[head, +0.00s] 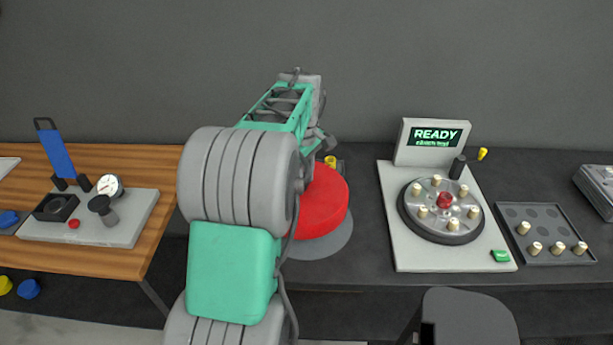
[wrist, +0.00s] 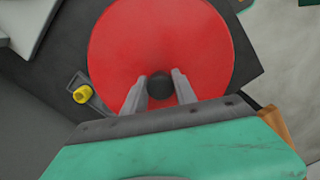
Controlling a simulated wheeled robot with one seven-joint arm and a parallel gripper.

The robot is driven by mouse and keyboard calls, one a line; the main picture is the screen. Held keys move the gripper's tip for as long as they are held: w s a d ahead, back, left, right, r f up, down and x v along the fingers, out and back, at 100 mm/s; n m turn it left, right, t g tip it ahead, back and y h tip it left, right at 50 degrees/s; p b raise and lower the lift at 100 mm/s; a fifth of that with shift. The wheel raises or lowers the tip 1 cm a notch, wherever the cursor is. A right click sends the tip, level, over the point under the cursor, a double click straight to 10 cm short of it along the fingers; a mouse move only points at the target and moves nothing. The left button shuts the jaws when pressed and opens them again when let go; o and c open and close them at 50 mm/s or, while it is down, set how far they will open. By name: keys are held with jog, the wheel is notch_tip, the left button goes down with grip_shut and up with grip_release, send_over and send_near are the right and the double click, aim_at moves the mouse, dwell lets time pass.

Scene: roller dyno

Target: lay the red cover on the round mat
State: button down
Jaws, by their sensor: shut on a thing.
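The cover appears raised over the mat's back part. The exact gap cannot be told.
A yellow knob (head: 330,160) on a small dark fitting sits just behind the cover. To the right stands a machine with a READY screen (head: 435,137) and a round pegged plate (head: 440,232), then a peg tray (head: 545,235). A wooden table (head: 150,225) with a gauge device is left.

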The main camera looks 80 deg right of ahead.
aim_at(309, 189)
jog(key=shift+s+d, duration=0.15)
jog(key=shift+s, duration=0.4)
jog(key=shift+f+b, duration=0.3)
jog(key=shift+f, duration=0.05)
notch_tip(309, 189, down, 6)
jog(key=b, duration=0.3)
jog(key=shift+r+b, duration=0.25)
jog(key=shift+b, duration=0.1)
jog(key=shift+s, duration=0.1)
jog(key=shift+f, duration=0.55)
jog(key=c, duration=0.5)
grip_release()
